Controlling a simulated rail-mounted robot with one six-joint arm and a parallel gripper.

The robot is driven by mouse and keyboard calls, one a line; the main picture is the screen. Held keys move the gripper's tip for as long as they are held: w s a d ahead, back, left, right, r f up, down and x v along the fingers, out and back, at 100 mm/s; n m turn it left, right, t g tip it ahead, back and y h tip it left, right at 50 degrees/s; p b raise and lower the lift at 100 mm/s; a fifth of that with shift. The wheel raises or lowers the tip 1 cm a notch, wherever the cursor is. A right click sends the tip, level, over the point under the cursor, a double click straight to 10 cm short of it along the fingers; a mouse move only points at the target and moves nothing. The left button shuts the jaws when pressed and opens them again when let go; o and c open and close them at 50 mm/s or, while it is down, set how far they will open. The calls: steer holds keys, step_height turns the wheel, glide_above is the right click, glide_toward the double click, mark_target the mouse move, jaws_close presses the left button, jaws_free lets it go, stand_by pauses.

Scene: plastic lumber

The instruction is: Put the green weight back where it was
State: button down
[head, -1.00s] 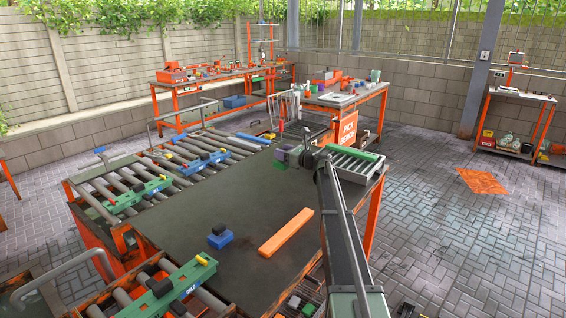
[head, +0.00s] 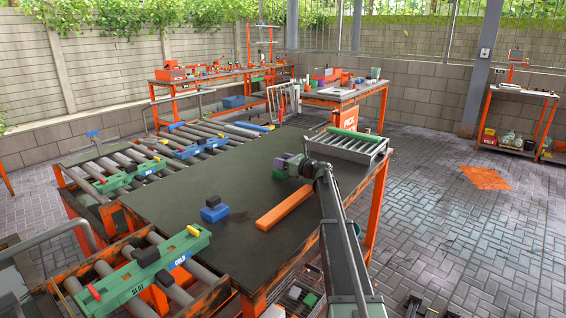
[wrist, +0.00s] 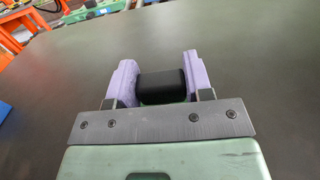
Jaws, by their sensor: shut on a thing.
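My gripper (head: 288,165) is shut on the black knob (wrist: 163,86) of the green weight (head: 279,174). The weight is over the far right part of the dark table (head: 175,255), left of the roller tray. I cannot tell whether it touches the table. A blue weight (head: 214,214) with a black knob stands on the table, nearer and to the left.
An orange bar (head: 284,208) lies on the table between my gripper and the near edge. A grey roller tray (head: 350,151) with a green bar (head: 357,136) sits at the right corner. Roller conveyors (head: 130,172) line the left.

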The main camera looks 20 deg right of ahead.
steer(key=c, duration=0.5)
jaws_free()
steer(key=shift+r, duration=0.1)
steer(key=v, duration=1.2)
